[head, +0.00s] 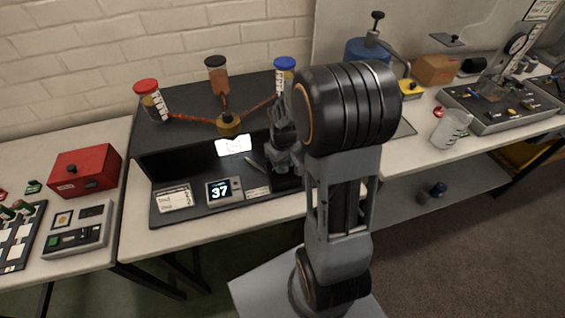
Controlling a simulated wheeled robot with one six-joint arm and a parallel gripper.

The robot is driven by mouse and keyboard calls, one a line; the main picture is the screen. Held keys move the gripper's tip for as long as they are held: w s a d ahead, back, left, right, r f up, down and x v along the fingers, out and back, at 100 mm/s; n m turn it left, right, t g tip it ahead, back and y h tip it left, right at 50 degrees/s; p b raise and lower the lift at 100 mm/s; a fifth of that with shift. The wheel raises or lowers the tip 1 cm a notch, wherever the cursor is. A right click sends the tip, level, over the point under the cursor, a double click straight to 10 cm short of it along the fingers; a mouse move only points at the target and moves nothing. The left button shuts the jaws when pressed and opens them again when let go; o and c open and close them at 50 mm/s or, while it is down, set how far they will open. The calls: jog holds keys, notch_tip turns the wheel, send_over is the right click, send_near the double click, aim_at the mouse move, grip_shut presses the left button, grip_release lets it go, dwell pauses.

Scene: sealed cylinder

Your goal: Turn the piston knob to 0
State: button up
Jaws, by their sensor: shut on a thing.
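I cannot make out the piston knob or a 0 mark; the knob may be the part hidden at my fingers.
Red-capped (150,100), black-capped (217,74) and blue-capped (285,72) jars stand on the unit's top, with red tubes to a yellow hub (229,123). A red box (85,170) is left. A beaker (450,128) and a control panel (500,104) are right.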

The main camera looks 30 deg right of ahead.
jog(key=o, duration=0.9)
notch_tip(320, 180, up, 14)
jog(key=shift+f, duration=0.1)
dwell(0.6)
jog(key=s+a+t, duration=0.1)
jog(key=s+a, duration=0.2)
jog(key=s+a+m+t, duration=0.1)
jog(key=s+a, duration=0.1)
jog(key=s, duration=0.2)
jog(key=s+a+t, duration=0.1)
jog(key=s+a, duration=0.2)
jog(key=shift+s+a+t, duration=0.15)
jog(key=shift+a+t, duration=0.15)
